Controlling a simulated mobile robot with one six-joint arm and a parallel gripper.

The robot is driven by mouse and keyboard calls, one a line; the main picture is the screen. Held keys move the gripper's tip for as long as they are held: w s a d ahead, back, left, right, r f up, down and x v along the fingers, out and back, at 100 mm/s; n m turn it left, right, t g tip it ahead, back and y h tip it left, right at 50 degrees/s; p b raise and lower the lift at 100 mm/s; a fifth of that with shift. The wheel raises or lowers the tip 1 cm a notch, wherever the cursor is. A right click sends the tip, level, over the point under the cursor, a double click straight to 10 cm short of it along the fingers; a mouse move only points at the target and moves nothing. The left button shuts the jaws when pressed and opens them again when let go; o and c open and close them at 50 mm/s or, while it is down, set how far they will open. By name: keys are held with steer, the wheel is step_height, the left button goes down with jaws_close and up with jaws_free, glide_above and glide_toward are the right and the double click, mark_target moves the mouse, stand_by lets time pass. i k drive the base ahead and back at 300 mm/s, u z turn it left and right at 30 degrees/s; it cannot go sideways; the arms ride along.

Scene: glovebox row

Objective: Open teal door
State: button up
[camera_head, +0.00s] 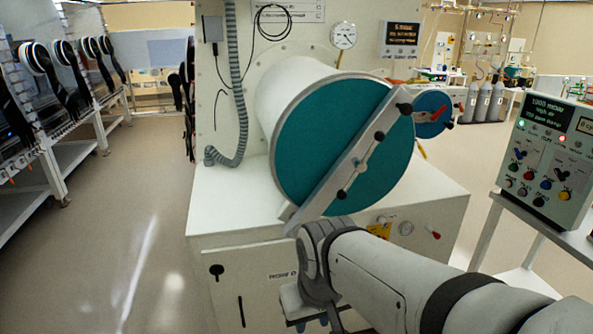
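The teal door (310,140) is a large round disc closing the front end of a white cylinder (285,85). A grey bar (345,165) with black knobs lies diagonally across it, running from lower left to upper right. The door appears shut against the cylinder's end. My gripper (315,324) is at the bottom of the view, below the door and in front of the white cabinet, apart from the bar. It points downward, and its fingers are small and partly cut off by the picture edge. Whether it is open cannot be told.
A smaller blue round door (432,112) with a red handle sits right of the teal door. The white cabinet (240,245) stands below. A control box (545,160) stands on a stand at right. Gloveboxes (50,90) line the left. The floor (130,220) at left is clear.

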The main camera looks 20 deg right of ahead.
mark_target(316, 143)
steer(key=u, duration=0.5)
steer(key=k, duration=1.1)
steer(key=z, duration=0.6)
steer(key=i, duration=1)
steer(key=z, duration=0.1)
